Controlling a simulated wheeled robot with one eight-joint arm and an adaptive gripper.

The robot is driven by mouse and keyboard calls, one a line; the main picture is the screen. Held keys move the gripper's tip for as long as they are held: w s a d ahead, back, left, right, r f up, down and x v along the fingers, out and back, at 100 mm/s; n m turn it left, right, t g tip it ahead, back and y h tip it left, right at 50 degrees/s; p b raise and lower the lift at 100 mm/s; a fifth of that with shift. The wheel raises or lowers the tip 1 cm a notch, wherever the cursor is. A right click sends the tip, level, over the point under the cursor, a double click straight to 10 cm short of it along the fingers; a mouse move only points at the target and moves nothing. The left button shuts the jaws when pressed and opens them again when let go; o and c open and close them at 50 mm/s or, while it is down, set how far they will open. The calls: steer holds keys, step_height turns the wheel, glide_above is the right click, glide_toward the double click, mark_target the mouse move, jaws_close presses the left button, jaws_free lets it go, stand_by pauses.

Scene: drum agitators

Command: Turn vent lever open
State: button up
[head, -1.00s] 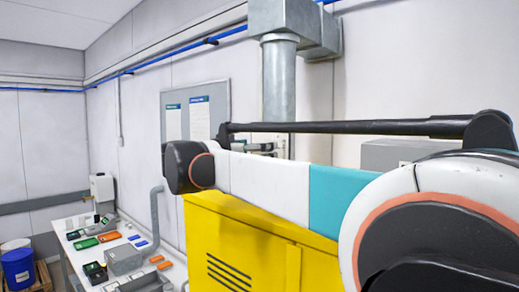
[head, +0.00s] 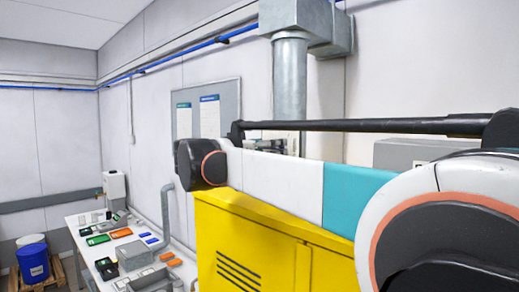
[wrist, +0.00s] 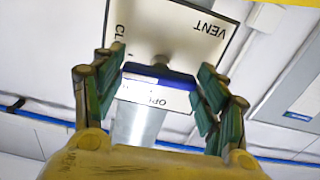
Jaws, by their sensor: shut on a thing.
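In the wrist view, the vent lever (wrist: 160,74) shows as a dark blue bar on a grey stem, in front of a white label plate (wrist: 178,30). The plate appears upside down, with VENT at the upper right, part of a word starting CL at the left and part of OPEN below the bar. My gripper (wrist: 161,80), with green-padded fingers, is shut on the blue bar, one finger at each end. In the head view, the lever, plate and fingers cannot be made out; my arm covers much of the right side.
A yellow cabinet (head: 250,230) stands below my arm. A grey duct (head: 289,90) runs up the wall behind. At left, a table (head: 84,243) holds small coloured parts and grey boxes. A blue drum (head: 33,263) sits on a pallet in the corner.

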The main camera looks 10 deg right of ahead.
steer(key=shift+n+b, duration=1.15)
steer(key=shift+n, duration=7.45)
steer(key=o, duration=1)
steer(key=shift+o, duration=0.2)
steer(key=v, duration=0.7)
steer(key=shift+s+a, duration=0.15)
steer(key=shift+a, duration=0.1)
